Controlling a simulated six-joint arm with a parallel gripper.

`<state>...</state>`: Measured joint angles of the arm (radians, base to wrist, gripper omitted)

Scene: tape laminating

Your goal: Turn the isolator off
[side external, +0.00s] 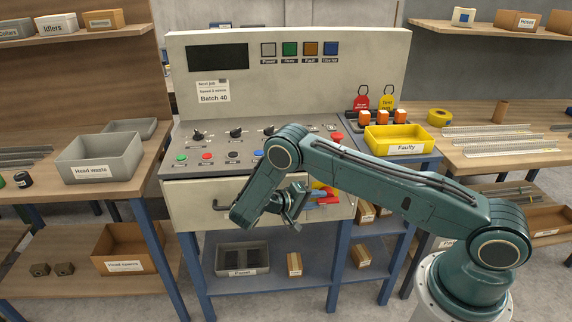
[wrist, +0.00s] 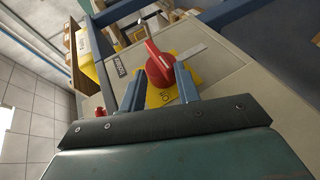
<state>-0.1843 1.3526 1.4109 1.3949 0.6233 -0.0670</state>
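The isolator is a red rotary handle (wrist: 158,66) on a yellow plate (wrist: 158,96) in the wrist view, with a small label (wrist: 118,66) beside it. In the side view the red handle (side external: 326,198) shows at the right end of the console's front, partly hidden by my arm. My gripper (wrist: 158,82) has its two fingers apart, one on each side of the handle's near end. A gap shows on the left; I cannot tell whether the right finger touches. In the side view my gripper (side external: 297,201) is just left of the handle.
A grey Head waste bin (side external: 98,160) sits on the left bench. A shelf lies below.

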